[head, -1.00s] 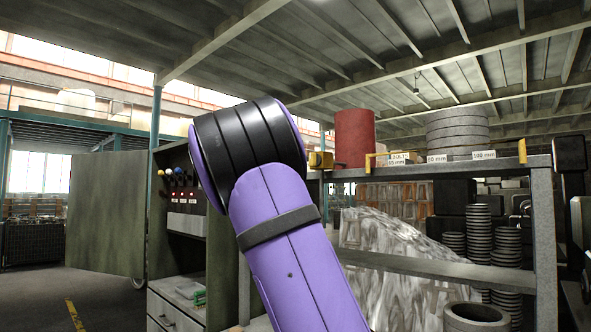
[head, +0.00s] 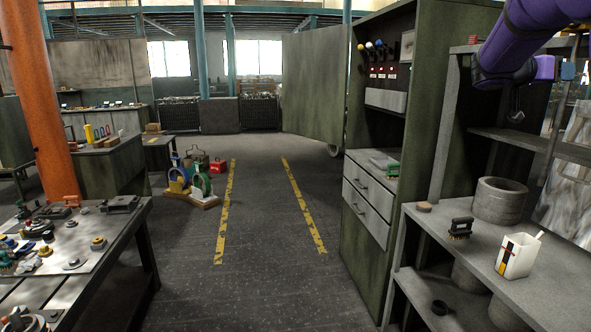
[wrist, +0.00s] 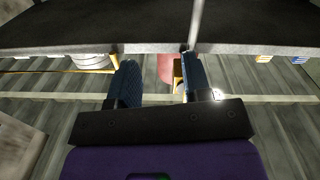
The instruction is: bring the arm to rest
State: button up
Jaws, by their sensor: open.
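My purple arm enters at the upper right of the head view, in front of the grey shelf rack. My gripper (head: 568,71) is at its end, small and near the right edge. In the wrist view my gripper (wrist: 156,76) shows two blue ribbed fingers standing apart, with a clear gap and nothing held. A dark grey shelf board (wrist: 70,35) crosses the top of that view beyond the fingertips. A red cylinder (wrist: 165,68) and a yellow item (wrist: 177,72) show behind the gap; I cannot tell how close they are.
The rack's lower shelf holds a grey ring casting (head: 499,200), a black brush (head: 460,228) and a white cup (head: 516,256). A cluttered workbench (head: 145,208) stands at left by an orange column (head: 38,110). The floor between yellow stripes (head: 224,205) is clear.

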jog(key=s+a+f+n+t+y, duration=0.1)
jog(key=s+a+f+n+y, duration=0.1)
jog(key=s+a+f+y, duration=0.3)
jog(key=s+a+f+n+y, duration=0.25)
jog(key=s+f+y, duration=0.2)
jog(key=f, duration=0.35)
jog(key=s+a+f+n+t+y, duration=0.1)
jog(key=s+a+f+n+y, duration=0.1)
jog(key=s+a, duration=0.4)
jog(key=s+a+f+n+t+y, duration=0.1)
jog(key=s+a+n, duration=0.4)
jog(key=a, duration=0.6)
jog(key=s+a+f+n+t+y, duration=0.1)
jog(key=s+a+f+n+y, duration=0.2)
jog(key=s+a, duration=0.5)
jog(key=shift+s+a+f+n+y, duration=0.35)
jog(key=shift+a+f+n+y, duration=0.15)
jog(key=shift+y, duration=0.65)
jog(key=shift+r, duration=0.1)
